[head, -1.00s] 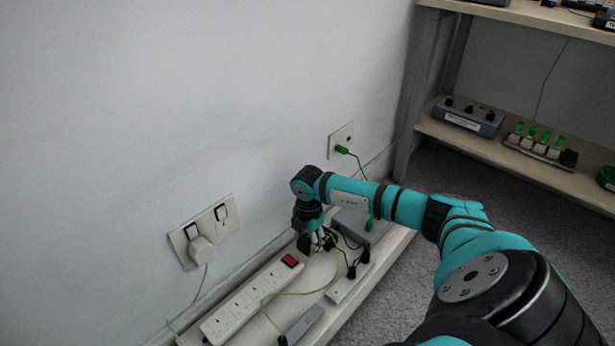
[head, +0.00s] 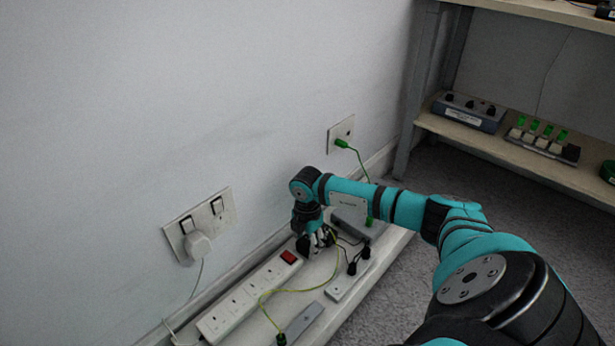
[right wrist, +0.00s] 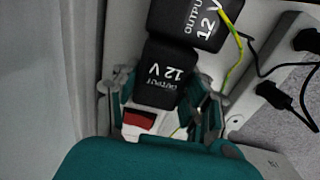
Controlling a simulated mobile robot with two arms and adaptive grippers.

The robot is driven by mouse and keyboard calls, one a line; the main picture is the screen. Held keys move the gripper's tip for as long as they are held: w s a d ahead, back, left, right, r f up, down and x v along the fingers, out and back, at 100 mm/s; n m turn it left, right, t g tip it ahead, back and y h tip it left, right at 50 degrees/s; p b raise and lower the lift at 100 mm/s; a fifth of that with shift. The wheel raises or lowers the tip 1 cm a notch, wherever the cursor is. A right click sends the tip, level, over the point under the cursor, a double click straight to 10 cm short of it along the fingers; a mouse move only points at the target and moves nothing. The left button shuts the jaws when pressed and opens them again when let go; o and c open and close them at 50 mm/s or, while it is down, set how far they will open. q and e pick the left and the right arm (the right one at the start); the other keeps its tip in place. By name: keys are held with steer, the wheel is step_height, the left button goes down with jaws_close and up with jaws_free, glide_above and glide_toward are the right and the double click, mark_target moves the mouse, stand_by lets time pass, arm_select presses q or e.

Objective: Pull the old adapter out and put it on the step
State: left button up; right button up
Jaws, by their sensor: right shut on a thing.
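In the right wrist view my right gripper (right wrist: 165,105) is shut on a black adapter (right wrist: 166,78) marked OUTPUT 12 V. A second black adapter (right wrist: 192,20) with the same marking lies close beyond it, and a yellow-green cable runs beside it. In the head view my right gripper (head: 310,246) points down at the far end of the white power strip (head: 240,300), past its red switch (head: 289,257). The gripper mostly hides the adapter there. I cannot tell whether its pins are still in a socket. The step (head: 318,272) is the pale ledge along the wall. My left gripper is out of view.
A grey box (head: 352,224), a small white block (head: 345,287) with black plugs and a grey bar (head: 303,322) take up parts of the step. Loose cables cross it. A wall socket (head: 200,224) holds a white plug. A shelf (head: 500,152) stands at right.

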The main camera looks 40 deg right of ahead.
steer(key=shift+f, duration=0.25)
steer(key=o, duration=1.2)
